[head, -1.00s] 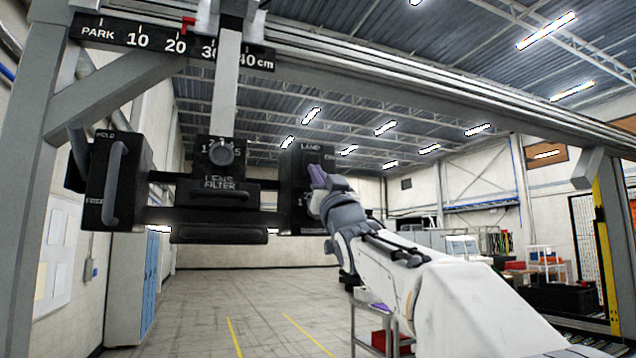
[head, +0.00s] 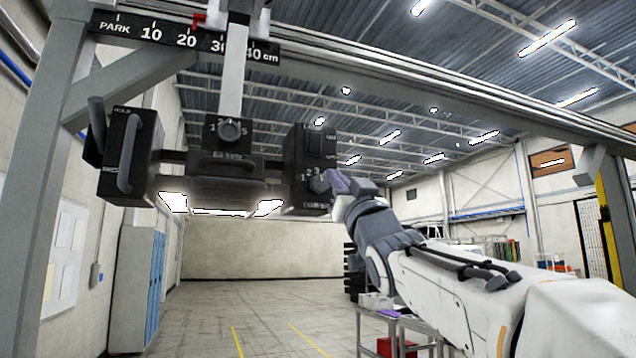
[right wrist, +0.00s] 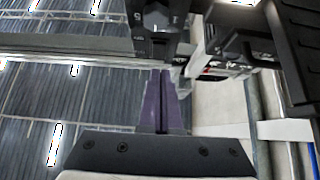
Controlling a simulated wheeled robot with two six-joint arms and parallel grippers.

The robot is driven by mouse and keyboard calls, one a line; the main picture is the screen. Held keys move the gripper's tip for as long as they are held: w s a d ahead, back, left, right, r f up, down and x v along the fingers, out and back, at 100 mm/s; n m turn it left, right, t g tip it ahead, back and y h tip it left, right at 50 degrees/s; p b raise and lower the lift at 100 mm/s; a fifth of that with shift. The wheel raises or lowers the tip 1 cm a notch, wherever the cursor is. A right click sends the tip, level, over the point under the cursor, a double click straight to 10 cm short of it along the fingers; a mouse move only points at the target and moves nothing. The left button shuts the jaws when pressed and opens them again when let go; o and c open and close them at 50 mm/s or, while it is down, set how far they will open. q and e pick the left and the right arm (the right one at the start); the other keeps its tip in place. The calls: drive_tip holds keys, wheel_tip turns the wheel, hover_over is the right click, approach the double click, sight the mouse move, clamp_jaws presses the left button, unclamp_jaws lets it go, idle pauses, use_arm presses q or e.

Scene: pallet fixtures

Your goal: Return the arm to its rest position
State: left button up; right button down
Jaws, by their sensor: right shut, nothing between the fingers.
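My right gripper (head: 334,182) comes in from the lower right with its purple fingers closed and empty. In the head view its tips overlap the lower right of the right-hand black box (head: 308,150), by a numbered dial (head: 318,176). I cannot tell whether they touch it. In the right wrist view the purple fingers (right wrist: 161,100) are together, and a dark knob on a black housing (right wrist: 158,18) lies beyond their tips. My left gripper is not in view.
The hanging unit has a middle black box (head: 228,165) and a left box with a grey handle (head: 130,152). A scale bar (head: 170,38) runs above, with a red marker (head: 199,19). A gantry post (head: 50,200) stands left. A cart (head: 385,318) stands below; floor beyond is open.

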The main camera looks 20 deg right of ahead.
drive_tip(key=shift+s+f, duration=0.15)
drive_tip(key=shift+s, duration=0.05)
drive_tip(key=shift+f, duration=0.1)
idle(0.4)
